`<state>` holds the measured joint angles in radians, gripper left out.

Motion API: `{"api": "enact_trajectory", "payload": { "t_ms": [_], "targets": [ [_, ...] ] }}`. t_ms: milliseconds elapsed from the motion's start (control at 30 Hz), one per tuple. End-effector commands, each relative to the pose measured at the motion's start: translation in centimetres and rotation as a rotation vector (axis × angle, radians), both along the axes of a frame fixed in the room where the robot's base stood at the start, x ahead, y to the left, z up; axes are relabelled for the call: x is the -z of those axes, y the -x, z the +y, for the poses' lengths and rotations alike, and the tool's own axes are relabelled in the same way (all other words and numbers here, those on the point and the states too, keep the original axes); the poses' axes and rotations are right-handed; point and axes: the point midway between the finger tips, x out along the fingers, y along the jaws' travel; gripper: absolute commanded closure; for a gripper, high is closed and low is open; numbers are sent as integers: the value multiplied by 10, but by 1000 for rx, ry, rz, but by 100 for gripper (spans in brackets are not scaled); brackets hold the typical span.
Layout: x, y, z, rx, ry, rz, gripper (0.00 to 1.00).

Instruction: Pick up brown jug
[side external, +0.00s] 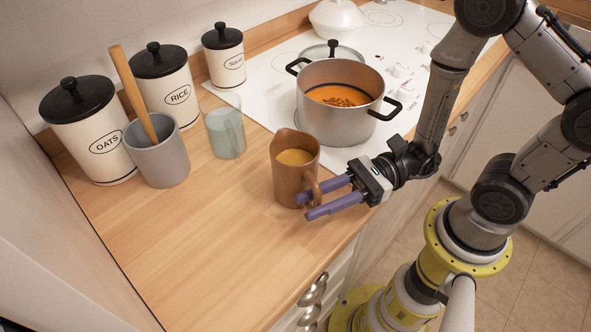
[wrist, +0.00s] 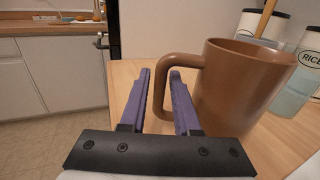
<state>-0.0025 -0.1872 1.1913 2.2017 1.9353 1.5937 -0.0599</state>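The brown jug (side external: 291,182) stands upright on the wooden counter, with an orange-yellow liquid inside. Its handle points toward my gripper. My gripper (side external: 304,207) has two purple fingers, held apart and roughly level, at the jug's handle side. In the wrist view the jug (wrist: 240,88) fills the right side, and its handle reaches left to my gripper (wrist: 160,72). The handle's outer bar appears between the two fingers, with the right finger at the handle opening. I cannot tell whether either finger touches the handle.
A steel pot (side external: 340,118) of orange soup stands on the white cooktop (side external: 395,55) behind the jug. A glass pitcher (side external: 225,132), a grey crock (side external: 158,160) and canisters (side external: 92,140) stand to the left. The counter's front left (side external: 215,250) is clear.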

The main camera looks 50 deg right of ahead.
Motion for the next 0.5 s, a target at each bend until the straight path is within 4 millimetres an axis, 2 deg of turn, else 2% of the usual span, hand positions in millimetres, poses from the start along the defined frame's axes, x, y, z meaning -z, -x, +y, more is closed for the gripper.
{"api": "enact_trajectory", "payload": {
  "t_ms": [33,133,167,500],
  "targets": [
    [0,0,0,0,0,0,81],
    [0,0,0,0,0,0,99],
    [0,0,0,0,0,0,100],
    [0,0,0,0,0,0,100]
  ]
}}
